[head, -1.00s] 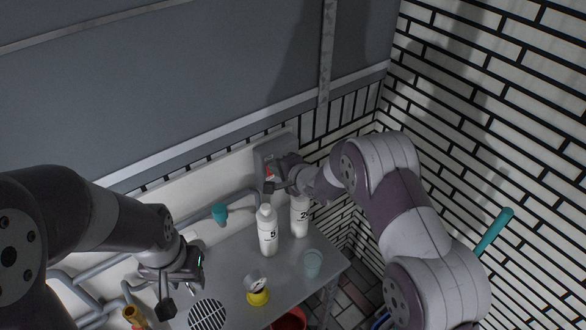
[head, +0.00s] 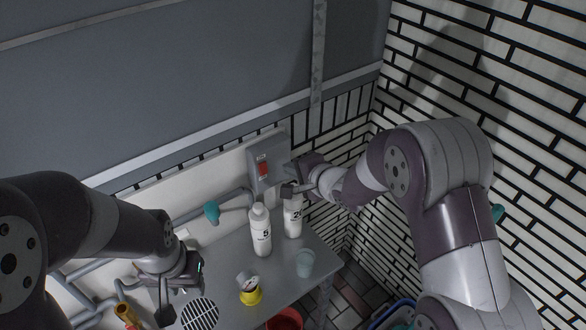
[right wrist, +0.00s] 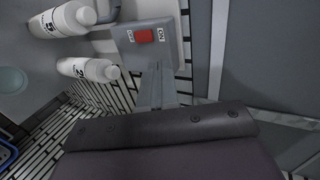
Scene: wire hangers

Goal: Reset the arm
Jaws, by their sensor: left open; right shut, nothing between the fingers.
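My right gripper (head: 286,190) is in front of and to the right of the grey wall switch box (head: 281,165), just above the bottles. Its fingers are shut with nothing between them. The box's red switch (head: 263,169) is uncovered. In the right wrist view the red switch (right wrist: 143,36) shows between ON and OFF labels, beyond my shut fingers (right wrist: 158,88); I cannot tell whether they touch the box. My left gripper (head: 182,291) is open and empty over the left part of the grey table (head: 225,250).
A white bottle marked 5 (head: 261,235) and another marked 20 (head: 293,218) stand below my right gripper. A yellow-based cup (head: 249,290), a pale cup (head: 304,263) and a round drain grille (head: 200,314) are nearer. A red bucket (head: 285,319) is below. A tiled wall (head: 530,130) bounds the right.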

